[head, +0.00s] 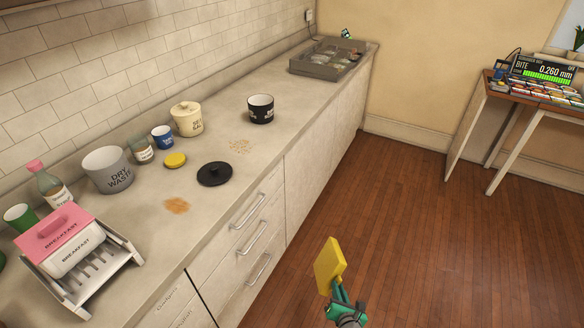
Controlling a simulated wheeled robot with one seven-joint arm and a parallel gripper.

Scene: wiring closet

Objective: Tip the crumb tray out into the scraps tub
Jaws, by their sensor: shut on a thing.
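My gripper (340,298), teal and dark, is low in the picture, over the floor to the right of the counter. It is shut on a flat yellow piece (329,263), held tilted up. I cannot tell if this piece is the crumb tray. A grey tub (107,176) marked DRY WASTE stands further left. My gripper is well apart from both tubs.
On the counter lie pale crumbs (240,146), a brown patch (177,205) and a black lid (214,174). A cream canister (187,116), a blue mug (162,136) and a pink-topped breakfast box (61,238) stand there too. The wooden floor is clear toward the desk (538,105).

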